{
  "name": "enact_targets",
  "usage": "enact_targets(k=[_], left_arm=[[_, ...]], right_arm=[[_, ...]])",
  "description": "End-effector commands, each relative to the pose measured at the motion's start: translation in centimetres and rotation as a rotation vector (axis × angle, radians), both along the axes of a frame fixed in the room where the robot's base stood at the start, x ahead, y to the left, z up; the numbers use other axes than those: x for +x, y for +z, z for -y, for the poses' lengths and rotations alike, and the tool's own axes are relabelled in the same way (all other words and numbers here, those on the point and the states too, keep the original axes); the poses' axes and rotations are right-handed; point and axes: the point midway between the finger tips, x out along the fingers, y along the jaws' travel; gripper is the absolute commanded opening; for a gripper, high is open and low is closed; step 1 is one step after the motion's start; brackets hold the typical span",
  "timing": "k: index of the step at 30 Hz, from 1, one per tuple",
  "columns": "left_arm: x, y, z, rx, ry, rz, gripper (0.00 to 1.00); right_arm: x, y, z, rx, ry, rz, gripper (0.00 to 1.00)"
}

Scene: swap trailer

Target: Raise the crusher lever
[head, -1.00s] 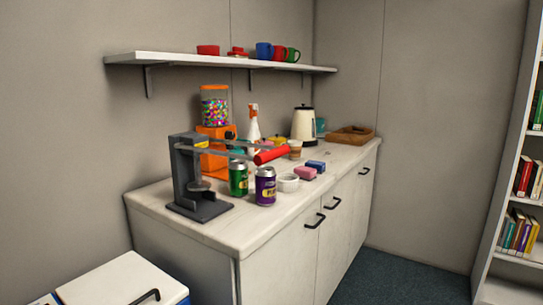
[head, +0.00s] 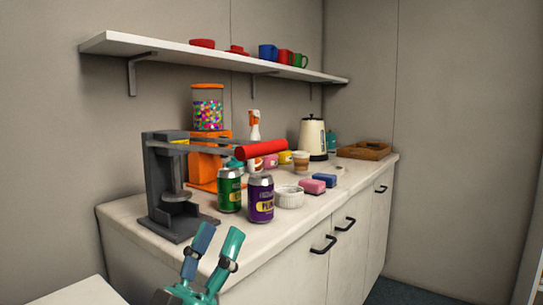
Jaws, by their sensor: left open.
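The can crusher (head: 160,190) is a dark grey upright frame standing at the near left end of the counter. Its lever ends in a red grip (head: 262,149), which sticks out to the right, roughly level, above the cans. My left gripper (head: 218,240) is at the bottom of the head view, in front of the counter's near edge. It has blue and teal fingers pointing up, apart and empty. It is below the red grip and not touching it. My right gripper is not in view.
A green can (head: 230,190) and a purple can (head: 260,200) stand under the lever. A white ramekin (head: 290,197) and two sponges (head: 318,184) are to their right. An orange candy dispenser (head: 207,130) stands behind. A shelf (head: 200,50) with mugs hangs above.

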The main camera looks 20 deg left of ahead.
Motion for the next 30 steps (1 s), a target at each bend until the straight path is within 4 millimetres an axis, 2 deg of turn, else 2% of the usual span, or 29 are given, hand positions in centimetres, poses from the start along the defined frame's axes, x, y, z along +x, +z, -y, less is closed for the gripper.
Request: enact_targets(k=[8,21,30], left_arm=[[3.1,2.9,1.5,-0.001,-0.025,0.001,0.49],[9.8,9.3,3.1,-0.002,-0.029,-0.001,0.49],[12.0,11.3,3.5,-0.001,-0.029,-0.005,0.49]], right_arm=[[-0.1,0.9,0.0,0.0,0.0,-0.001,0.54],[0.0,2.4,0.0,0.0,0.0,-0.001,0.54],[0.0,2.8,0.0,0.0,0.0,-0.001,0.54]])
